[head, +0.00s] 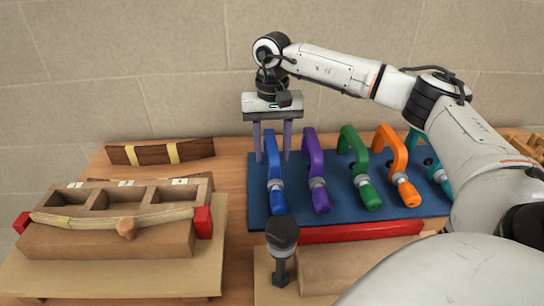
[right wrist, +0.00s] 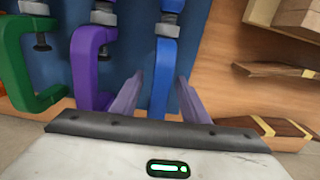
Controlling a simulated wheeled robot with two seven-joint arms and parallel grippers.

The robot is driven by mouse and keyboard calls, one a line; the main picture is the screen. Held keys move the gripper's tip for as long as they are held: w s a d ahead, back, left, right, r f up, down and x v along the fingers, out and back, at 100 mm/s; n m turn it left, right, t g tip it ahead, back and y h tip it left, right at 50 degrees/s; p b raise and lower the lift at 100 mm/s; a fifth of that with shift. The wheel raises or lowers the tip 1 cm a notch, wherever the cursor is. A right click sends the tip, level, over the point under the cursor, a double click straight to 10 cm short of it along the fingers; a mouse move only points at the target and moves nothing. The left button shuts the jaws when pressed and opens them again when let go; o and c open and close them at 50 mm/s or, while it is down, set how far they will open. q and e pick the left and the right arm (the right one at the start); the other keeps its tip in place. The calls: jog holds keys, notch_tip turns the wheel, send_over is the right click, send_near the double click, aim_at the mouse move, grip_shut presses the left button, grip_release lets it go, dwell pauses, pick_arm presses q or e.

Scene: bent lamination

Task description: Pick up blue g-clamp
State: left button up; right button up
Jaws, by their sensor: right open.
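The blue g-clamp (head: 275,176) is the leftmost clamp on the dark blue board in the head view. It also shows in the right wrist view (right wrist: 164,72), with its frame running between the fingers. My right gripper (head: 272,160) points down over the back of the blue clamp, one finger on each side. In the right wrist view its fingers (right wrist: 156,98) are apart, and no contact with the clamp is clear. The clamp still rests on the board. My left gripper does not show in either view.
A purple clamp (head: 315,172) stands close to the right of the blue one, then green (head: 359,170) and orange (head: 395,165) clamps. A wooden form (head: 112,240) with a bent strip lies left.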

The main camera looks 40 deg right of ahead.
jog(key=shift+f, duration=0.25)
jog(key=shift+c, duration=0.3)
grip_shut()
